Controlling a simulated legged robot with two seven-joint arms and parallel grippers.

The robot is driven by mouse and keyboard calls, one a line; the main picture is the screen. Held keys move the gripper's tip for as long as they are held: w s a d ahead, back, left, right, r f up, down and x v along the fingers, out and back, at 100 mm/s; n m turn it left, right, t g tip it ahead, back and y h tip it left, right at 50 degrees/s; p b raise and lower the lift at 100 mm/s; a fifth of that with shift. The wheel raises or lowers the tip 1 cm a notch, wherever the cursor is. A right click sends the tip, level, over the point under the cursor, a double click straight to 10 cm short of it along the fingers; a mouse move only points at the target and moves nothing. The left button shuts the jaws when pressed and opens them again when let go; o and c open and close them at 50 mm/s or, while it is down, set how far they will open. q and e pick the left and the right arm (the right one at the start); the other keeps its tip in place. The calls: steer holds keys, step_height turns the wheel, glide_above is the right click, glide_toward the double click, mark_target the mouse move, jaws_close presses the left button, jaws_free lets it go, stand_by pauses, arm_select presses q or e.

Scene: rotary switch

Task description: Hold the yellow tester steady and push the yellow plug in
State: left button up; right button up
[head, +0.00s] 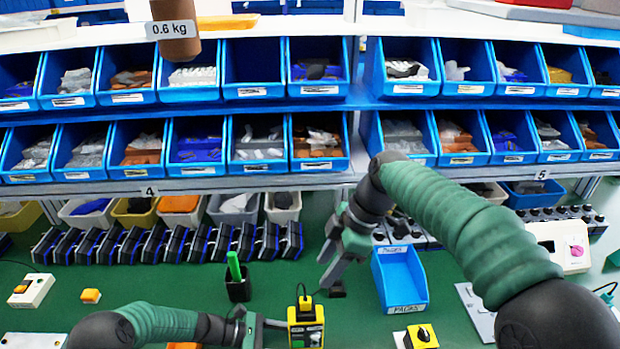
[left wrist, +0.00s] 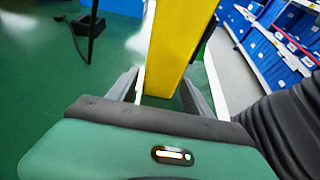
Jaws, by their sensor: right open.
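The yellow tester (head: 306,337), with a dark and green front, stands upright on the green bench at the bottom middle of the head view. The yellow plug (head: 305,303), with a black cable, is at its top; how deep it sits cannot be told. My left gripper (head: 284,323) is at the tester's left side. In the left wrist view its fingers (left wrist: 162,88) lie on either side of the yellow tester body (left wrist: 178,45); whether they clamp it is unclear. My right gripper (head: 328,266) is open and empty, above and right of the plug.
A black cup with a green pen (head: 238,286) stands left of the tester. A blue tray (head: 400,282) lies to the right, with a yellow switch box (head: 421,336) below it. A small black block (head: 337,290) lies below my right gripper. Blue bins fill the back.

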arm_select(q)
steer(key=shift+o, duration=0.7)
steer(key=v, duration=1.2)
steer(key=shift+a, duration=0.15)
